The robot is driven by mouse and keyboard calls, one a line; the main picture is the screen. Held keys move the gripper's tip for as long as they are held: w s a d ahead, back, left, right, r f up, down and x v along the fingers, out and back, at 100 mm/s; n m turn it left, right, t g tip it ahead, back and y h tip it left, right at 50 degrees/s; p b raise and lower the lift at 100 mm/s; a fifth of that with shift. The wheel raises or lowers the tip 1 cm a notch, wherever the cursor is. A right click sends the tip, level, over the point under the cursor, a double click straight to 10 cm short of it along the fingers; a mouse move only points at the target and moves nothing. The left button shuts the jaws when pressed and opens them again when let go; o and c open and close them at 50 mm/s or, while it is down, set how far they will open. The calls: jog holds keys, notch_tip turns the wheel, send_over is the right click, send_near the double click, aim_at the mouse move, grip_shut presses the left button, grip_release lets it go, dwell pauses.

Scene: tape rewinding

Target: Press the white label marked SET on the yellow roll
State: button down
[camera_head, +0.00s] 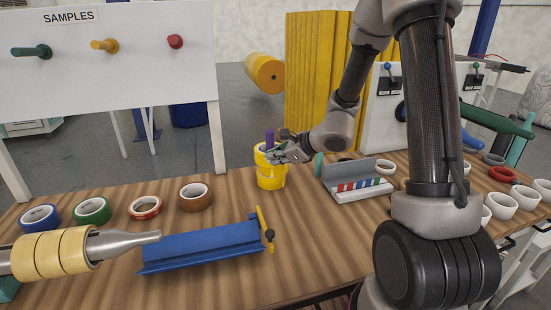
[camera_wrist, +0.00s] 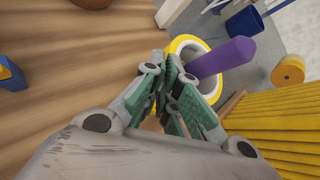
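A yellow roll (camera_head: 271,180) stands upright on the wooden table, apparently stacked, with a purple peg (camera_head: 269,137) rising from its top. In the wrist view the yellow roll (camera_wrist: 187,44) shows its pale inner ring, with the purple peg (camera_wrist: 222,57) leaning across it. My gripper (camera_head: 272,156) is at the roll's upper right side. In the wrist view my gripper (camera_wrist: 176,64) has its green-padded fingers together with nothing seen between them, and they cover part of the roll. Whether the tips touch the roll is unclear. I cannot make out a SET label.
Left of the roll lie a blue tray (camera_head: 200,246) and several tape rolls, including a brown one (camera_head: 195,197). A grey box with coloured marks (camera_head: 358,188) stands to the right. A white SAMPLES board (camera_head: 110,60) stands behind. Bare table lies in front of the roll.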

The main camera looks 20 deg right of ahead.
jog(key=shift+w+d, duration=0.3)
jog(key=shift+w, duration=0.65)
dwell(0.6)
jog(key=c, duration=1.6)
grip_release()
jog(key=shift+o, duration=0.2)
jog(key=shift+d, duration=0.1)
jog(key=v, duration=1.2)
